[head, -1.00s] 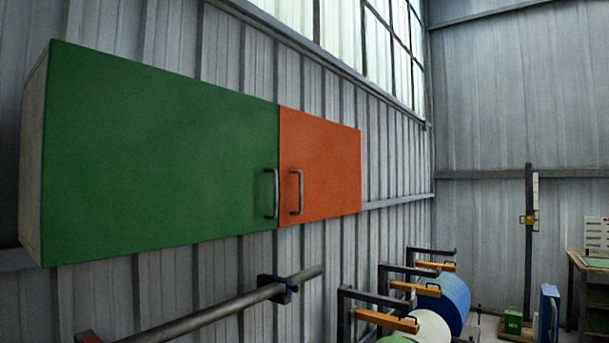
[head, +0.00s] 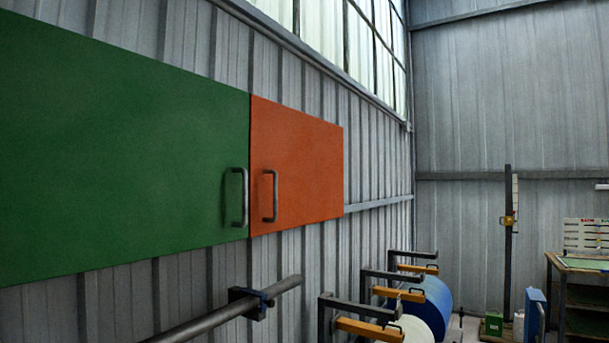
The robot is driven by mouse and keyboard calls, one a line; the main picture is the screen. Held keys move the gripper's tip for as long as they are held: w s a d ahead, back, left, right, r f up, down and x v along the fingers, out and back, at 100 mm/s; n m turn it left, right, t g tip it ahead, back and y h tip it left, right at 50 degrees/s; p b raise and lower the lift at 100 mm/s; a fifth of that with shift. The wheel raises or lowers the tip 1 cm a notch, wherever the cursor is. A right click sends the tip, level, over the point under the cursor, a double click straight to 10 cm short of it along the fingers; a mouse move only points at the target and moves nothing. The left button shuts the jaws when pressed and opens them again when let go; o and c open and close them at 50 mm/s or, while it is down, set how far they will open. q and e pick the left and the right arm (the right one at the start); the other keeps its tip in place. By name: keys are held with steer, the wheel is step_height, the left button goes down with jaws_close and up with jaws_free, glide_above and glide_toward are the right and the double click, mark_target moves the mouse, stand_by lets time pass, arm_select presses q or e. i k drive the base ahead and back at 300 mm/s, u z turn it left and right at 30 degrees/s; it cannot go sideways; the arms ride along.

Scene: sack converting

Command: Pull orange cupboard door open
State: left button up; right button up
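The orange cupboard door (head: 305,165) is on the wall at the middle left of the head view, and it looks shut. Its grey vertical bar handle (head: 274,196) sits near its left edge. A larger green door (head: 120,150) adjoins it on the left, with its own bar handle (head: 244,197) close to the orange door's handle. The green door runs out of view at the left. Neither of my grippers shows in the head view.
A grey horizontal pipe (head: 225,312) on a bracket runs below the cupboard. Racks with orange bars (head: 398,292) and large rolls, one blue (head: 433,305), stand at lower middle. A dark post (head: 508,240) and a bench (head: 575,264) are at the right.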

mark_target(296, 157)
steer(key=k, duration=1.15)
steer(key=z, duration=0.65)
steer(key=i, duration=0.35)
steer(key=z, duration=0.7)
steer(key=i, duration=1.05)
steer(key=u, duration=0.5)
steer(key=i, duration=1.05)
steer(key=u, duration=0.9)
